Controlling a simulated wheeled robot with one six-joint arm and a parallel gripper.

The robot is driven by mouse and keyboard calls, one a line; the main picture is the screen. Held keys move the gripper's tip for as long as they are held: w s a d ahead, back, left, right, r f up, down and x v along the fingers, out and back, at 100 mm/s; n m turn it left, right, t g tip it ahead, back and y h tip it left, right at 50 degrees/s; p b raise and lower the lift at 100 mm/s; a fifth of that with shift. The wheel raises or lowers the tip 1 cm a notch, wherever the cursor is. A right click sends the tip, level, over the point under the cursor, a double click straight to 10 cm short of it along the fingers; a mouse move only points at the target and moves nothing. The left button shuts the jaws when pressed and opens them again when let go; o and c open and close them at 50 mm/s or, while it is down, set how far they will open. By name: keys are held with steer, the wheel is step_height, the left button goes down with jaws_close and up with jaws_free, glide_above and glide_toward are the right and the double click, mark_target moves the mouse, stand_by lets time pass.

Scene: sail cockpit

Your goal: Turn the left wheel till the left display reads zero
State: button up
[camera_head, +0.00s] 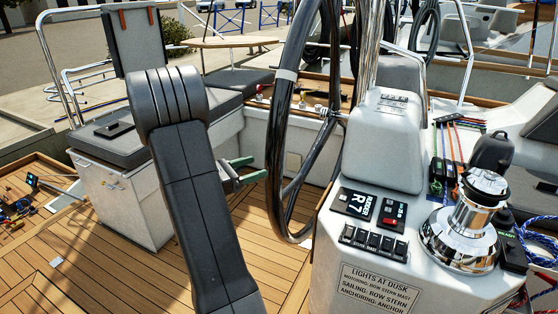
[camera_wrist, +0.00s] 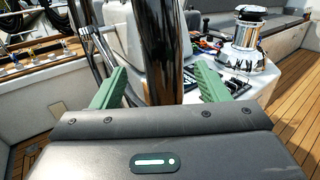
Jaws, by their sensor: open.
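The near wheel (camera_head: 277,130) is a large dark, glossy rim with a pale band high on it, standing left of the console. The left display (camera_head: 357,203) is a small black panel on the console top; it reads "RUDDER R 7". My gripper (camera_head: 256,169) is open, its green fingers pointing at the lower left part of the rim. In the wrist view, the wheel's rim (camera_wrist: 160,45) runs upright between the spread fingers of my gripper (camera_wrist: 158,76), with a gap on each side. I cannot tell how deep the rim lies between them.
The console (camera_head: 340,255) carries black switches (camera_head: 374,242), a red-button panel (camera_head: 393,213), a chrome winch (camera_head: 462,225) and coloured ropes (camera_head: 455,150). A grey-cushioned seat (camera_head: 110,140) stands at left. Teak deck (camera_head: 110,275) lies open below my arm.

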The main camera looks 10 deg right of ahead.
mark_target(280, 159)
steer(key=x, duration=0.9)
steer(key=shift+d+p, duration=0.2)
steer(key=shift+p, duration=0.15)
steer(key=c, duration=1.3)
steer(key=shift+r, duration=0.15)
steer(key=shift+c, duration=0.3)
